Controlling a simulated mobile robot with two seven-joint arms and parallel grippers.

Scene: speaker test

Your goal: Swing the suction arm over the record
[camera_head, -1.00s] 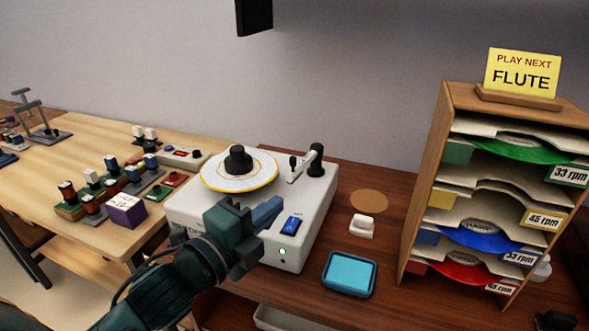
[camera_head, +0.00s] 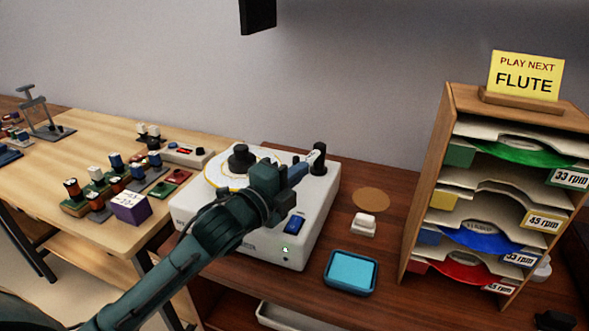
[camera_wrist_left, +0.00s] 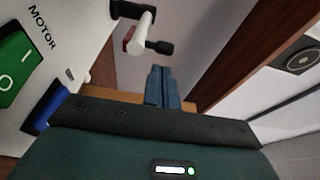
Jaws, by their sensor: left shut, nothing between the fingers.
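The white record player (camera_head: 262,238) stands on the dark table. A white record with a yellow ring (camera_head: 212,174) lies on its platter, under a black knob (camera_head: 240,157). The suction arm (camera_head: 319,158) has a black post at the player's back right corner; my gripper hides much of its bar. In the left wrist view the suction arm (camera_wrist_left: 144,28) shows as a white bar with a dark end and a red part. My left gripper (camera_head: 302,170) is shut and empty, its blue fingertips close to the arm; contact is unclear. The fingers also show in the wrist view (camera_wrist_left: 163,85).
A blue switch (camera_head: 296,223) is on the player's front right; a green MOTOR switch (camera_wrist_left: 18,62) shows in the wrist view. A blue tray (camera_head: 350,273) and small white block (camera_head: 364,222) lie to the right, before the record rack (camera_head: 428,170).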

